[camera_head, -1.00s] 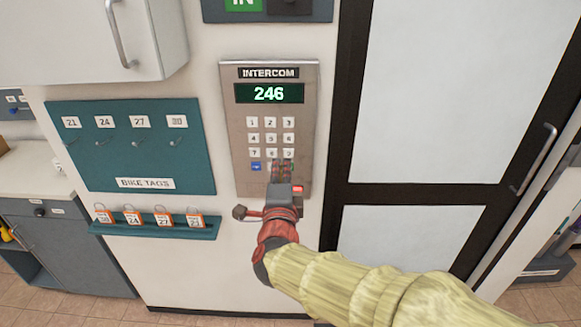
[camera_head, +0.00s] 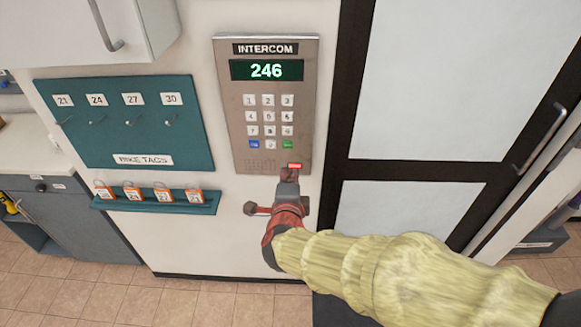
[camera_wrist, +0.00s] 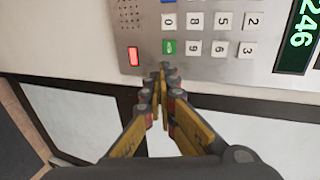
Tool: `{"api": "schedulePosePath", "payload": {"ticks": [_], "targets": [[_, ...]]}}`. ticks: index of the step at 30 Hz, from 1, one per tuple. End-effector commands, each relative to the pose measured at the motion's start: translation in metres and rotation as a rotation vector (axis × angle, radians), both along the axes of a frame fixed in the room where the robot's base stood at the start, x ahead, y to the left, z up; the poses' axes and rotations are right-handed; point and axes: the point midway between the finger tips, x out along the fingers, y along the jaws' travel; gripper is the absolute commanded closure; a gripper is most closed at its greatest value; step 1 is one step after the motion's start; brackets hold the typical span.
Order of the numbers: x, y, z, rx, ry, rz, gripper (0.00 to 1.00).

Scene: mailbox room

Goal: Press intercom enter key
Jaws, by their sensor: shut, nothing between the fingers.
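The intercom panel (camera_head: 236,110) is a metal plate on the wall, and its display (camera_head: 267,70) reads 246. Its keypad has white number keys, with a blue key (camera_head: 254,144) at bottom left and a green key (camera_head: 288,144) at bottom right. The green key's label is too small to read. My gripper (camera_head: 290,172) is shut and empty, in front of the panel's lower right, below the green key in this view. In the wrist view, the closed fingertips (camera_wrist: 163,68) are just below the green key (camera_wrist: 169,47); contact cannot be told.
A small red rectangle (camera_head: 294,166) sits low on the panel. A teal bike tags board (camera_head: 130,130) and a shelf with several orange tags (camera_head: 150,205) are to the left. A dark-framed door (camera_head: 345,120) is close on the right.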

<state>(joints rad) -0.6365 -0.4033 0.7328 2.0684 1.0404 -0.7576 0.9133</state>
Motion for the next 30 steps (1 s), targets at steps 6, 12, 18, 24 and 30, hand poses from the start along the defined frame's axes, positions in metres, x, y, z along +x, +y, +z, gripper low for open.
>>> {"api": "schedulePosePath", "payload": {"ticks": [6,12,18,24,30], "targets": [[0.039,-0.003,-0.017,-0.003,0.003,-0.003,1.00],[0.076,-0.004,-0.028,-0.002,0.003,-0.003,1.00],[0.106,-0.005,-0.028,0.000,0.002,-0.001,1.00],[0.121,-0.005,-0.027,0.000,0.000,0.000,1.00],[0.123,-0.005,-0.026,-0.001,0.000,0.001,1.00]]}}
